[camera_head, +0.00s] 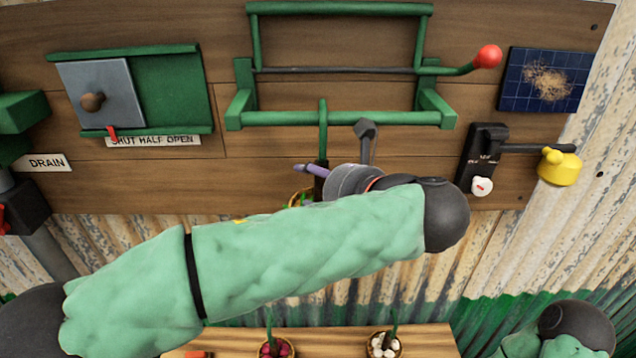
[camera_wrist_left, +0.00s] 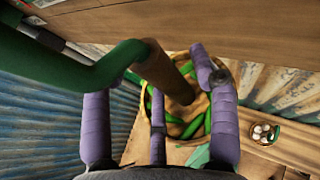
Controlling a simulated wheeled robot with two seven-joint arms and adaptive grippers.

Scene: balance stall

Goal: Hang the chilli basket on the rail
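The rail (camera_head: 270,119) is a green bar low on the green frame at the top centre of the head view. The chilli basket (camera_head: 300,198) is mostly hidden there behind my left arm. In the left wrist view the basket (camera_wrist_left: 201,104) holds green chillies and has a brown upright handle (camera_wrist_left: 168,75) with a green hook (camera_wrist_left: 110,62) on top. The hook (camera_head: 323,130) reaches up across the rail; I cannot tell whether it bears on it. My left gripper (camera_head: 314,170), with purple fingers (camera_wrist_left: 162,75), appears shut around the handle. My right gripper is out of view.
Baskets of dark red things (camera_head: 276,349) and white bulbs (camera_head: 384,345) stand on the table (camera_head: 428,342) below. Beside the rail are a red-knobbed lever (camera_head: 487,56), a dark hook-like bracket (camera_head: 365,130), a sliding hatch (camera_head: 100,92) and a yellow fitting (camera_head: 560,168).

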